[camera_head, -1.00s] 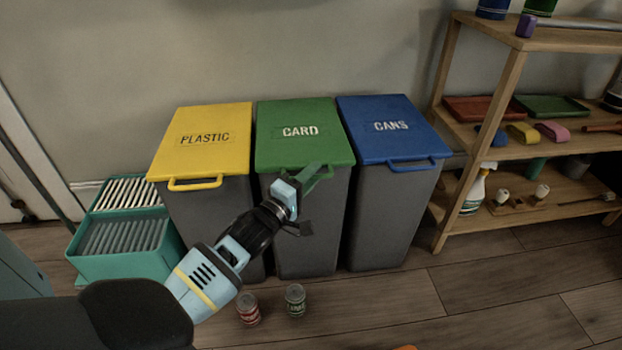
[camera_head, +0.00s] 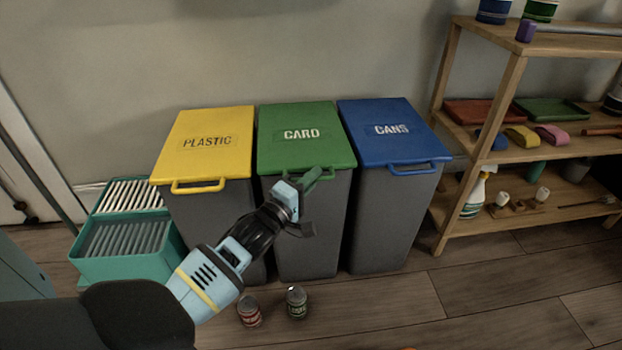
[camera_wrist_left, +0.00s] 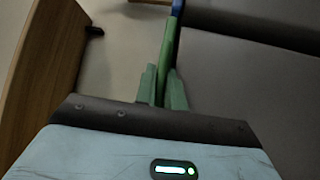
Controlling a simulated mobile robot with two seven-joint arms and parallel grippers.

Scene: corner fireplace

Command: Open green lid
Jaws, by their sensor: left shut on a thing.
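The green lid (camera_head: 302,146) marked CARD lies flat and closed on the middle grey bin (camera_head: 310,232). Its green handle (camera_wrist_left: 172,45) sticks out at the front edge. My left gripper (camera_head: 312,177) is at this handle. In the left wrist view my left gripper's fingers (camera_wrist_left: 162,88) are shut on the green handle, one finger on each side. The gripper partly hides the handle in the head view. My right gripper is not in view.
A bin with a yellow lid (camera_head: 208,140) stands left and one with a blue lid (camera_head: 392,130) right, close alongside. Two cans (camera_head: 249,310) (camera_head: 296,302) stand on the floor in front. A teal crate (camera_head: 120,262) is at left, a wooden shelf (camera_head: 505,105) at right.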

